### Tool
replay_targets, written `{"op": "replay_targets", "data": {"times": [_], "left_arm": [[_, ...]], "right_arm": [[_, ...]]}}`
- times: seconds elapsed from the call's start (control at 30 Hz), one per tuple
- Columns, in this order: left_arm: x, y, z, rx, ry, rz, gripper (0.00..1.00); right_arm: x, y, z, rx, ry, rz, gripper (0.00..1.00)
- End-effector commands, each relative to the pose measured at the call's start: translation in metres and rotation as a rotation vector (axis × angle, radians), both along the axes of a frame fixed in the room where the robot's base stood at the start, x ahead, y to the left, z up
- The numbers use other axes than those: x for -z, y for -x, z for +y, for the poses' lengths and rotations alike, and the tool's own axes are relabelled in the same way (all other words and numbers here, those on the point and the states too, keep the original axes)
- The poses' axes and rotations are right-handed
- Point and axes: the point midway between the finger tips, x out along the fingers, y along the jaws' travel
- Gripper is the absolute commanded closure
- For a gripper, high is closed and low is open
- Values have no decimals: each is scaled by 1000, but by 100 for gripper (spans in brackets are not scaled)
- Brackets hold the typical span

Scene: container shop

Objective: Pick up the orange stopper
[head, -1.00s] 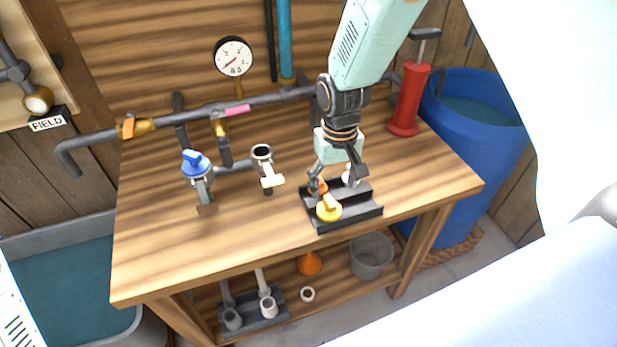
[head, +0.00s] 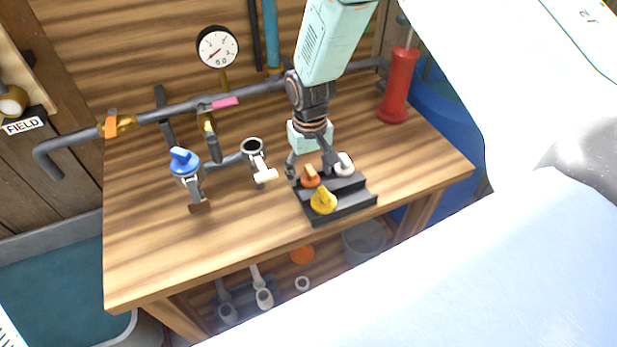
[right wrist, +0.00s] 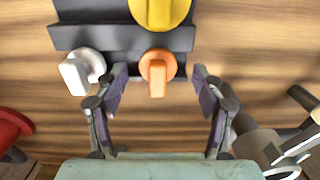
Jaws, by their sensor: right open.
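The orange stopper (head: 311,178) sits on the black stepped rack (head: 350,205) on the workbench. It also shows in the right wrist view (right wrist: 157,70), with its handle pointing toward my wrist. My right gripper (head: 308,170) is open, its fingers on either side of the orange stopper; in the right wrist view its fingertips (right wrist: 158,78) are apart from it, with a gap on both sides. A yellow stopper (head: 323,200) is on the rack's front step and a white stopper (head: 344,164) is beside the orange one. My left gripper is out of view.
A pipe with a blue-capped fitting (head: 184,162) and an open pipe mouth (head: 252,147) stand left of the rack. A red pump (head: 397,87) stands at the back right. The bench's front left (head: 160,255) is clear.

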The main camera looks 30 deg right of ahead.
Motion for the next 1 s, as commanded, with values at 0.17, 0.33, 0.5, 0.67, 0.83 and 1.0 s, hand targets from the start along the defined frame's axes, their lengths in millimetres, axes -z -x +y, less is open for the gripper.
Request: {"op": "replay_targets", "data": {"times": [0.17,0.33,0.5,0.67,0.83,1.0], "left_arm": [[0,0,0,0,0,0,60],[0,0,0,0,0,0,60],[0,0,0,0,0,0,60],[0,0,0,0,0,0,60],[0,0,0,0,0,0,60],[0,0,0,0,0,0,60]], "right_arm": [[8,-2,1,-1,0,-2,31],[8,-3,1,-2,0,-2,32],[8,-3,1,-2,0,-1,46],[7,-3,1,-1,0,-1,60],[7,-3,1,-1,0,-1,74],[7,-3,1,-1,0,-1,89]]}}
